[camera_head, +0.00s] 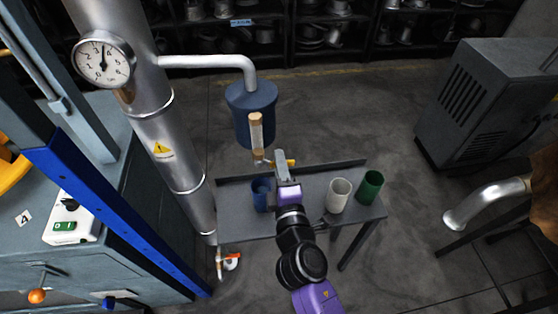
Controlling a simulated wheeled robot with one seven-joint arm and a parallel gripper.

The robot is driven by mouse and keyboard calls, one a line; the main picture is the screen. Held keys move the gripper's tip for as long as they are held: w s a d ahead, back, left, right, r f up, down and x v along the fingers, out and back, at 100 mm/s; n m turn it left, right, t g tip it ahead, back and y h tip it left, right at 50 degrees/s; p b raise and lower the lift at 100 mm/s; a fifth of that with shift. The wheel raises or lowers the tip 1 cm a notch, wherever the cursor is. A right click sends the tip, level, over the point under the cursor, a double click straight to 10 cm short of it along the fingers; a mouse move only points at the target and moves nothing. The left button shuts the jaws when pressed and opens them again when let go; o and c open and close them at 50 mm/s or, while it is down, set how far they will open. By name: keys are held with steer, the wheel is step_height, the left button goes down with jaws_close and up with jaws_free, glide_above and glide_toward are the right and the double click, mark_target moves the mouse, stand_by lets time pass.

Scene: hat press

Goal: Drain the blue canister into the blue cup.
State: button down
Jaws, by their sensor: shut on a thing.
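The blue canister (251,103) hangs from a bent silver pipe above the back edge of a small grey table. A pale wooden handle (256,131) stands in front of it. My gripper (268,162) reaches up from below and is shut at the handle's lower end; the exact contact is small and partly hidden. A yellow piece (291,162) shows beside the jaws. The blue cup (261,194) stands upright on the table, just left of my gripper and below the canister. Its inside is dark, and I cannot tell whether it holds liquid.
A white cup (338,195) and a green cup (370,186) stand on the table (243,228) right of my arm. A thick silver pipe with a gauge (104,61) rises at left. A grey vented cabinet (490,100) stands at right. Open floor lies between.

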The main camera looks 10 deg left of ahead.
steer(key=shift+r+n, duration=0.15)
steer(key=shift+n, duration=0.35)
steer(key=c, duration=1.4)
jaws_free()
steer(key=shift+o, duration=0.2)
steer(key=shift+s, duration=0.1)
steer(key=v, duration=0.7)
steer(key=shift+s, duration=0.35)
steer(key=shift+d, duration=0.1)
